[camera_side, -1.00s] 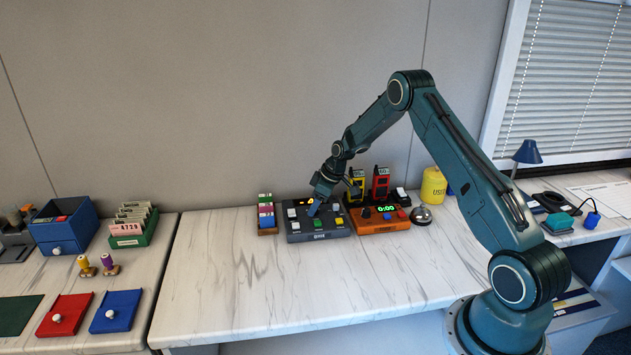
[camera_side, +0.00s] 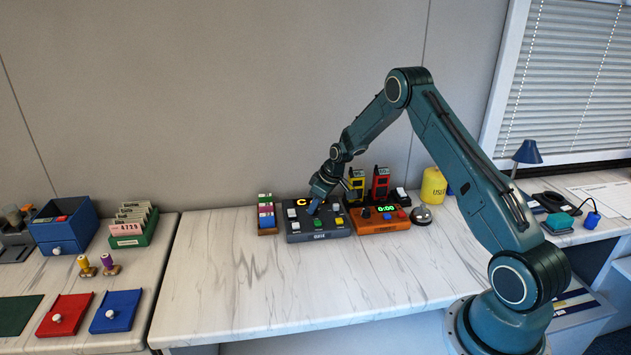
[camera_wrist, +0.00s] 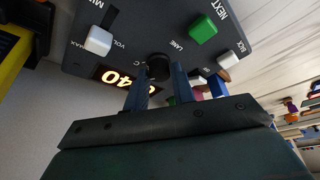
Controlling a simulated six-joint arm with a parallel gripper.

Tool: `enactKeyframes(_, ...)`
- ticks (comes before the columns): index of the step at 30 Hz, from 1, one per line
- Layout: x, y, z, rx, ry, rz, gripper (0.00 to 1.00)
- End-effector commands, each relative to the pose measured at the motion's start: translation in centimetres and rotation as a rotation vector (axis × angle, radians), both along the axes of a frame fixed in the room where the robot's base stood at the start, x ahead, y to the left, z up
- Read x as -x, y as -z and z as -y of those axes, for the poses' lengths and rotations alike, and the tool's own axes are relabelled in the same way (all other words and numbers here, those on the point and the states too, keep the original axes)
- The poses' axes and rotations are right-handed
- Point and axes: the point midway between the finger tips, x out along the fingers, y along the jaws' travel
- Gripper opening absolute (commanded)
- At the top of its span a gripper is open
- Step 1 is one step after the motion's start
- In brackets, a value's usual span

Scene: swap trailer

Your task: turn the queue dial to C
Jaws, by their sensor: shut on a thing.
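The dark grey queue console (camera_side: 320,237) stands on the white worktop near the wall. In the wrist view its black dial (camera_wrist: 158,65) sits beside the LANE label, with a letter C printed near it. My gripper (camera_side: 312,208) reaches down onto the console from above. In the wrist view my gripper (camera_wrist: 160,72) is shut on the dial, one finger on each side. The console's lit display (camera_side: 301,202) shows a C in the side view, with the rest hidden behind my gripper.
A small card rack (camera_side: 267,216) stands at the left. The worktop in front is clear.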

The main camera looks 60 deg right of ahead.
Motion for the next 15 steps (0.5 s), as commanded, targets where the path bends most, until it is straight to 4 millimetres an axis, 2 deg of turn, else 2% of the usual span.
enactKeyframes(7,0.06,0.03,-0.12,0.0,0.157,-0.002,0.02)
enactKeyframes(15,0.09,0.04,-0.11,-0.001,0.184,-0.002,0.03)
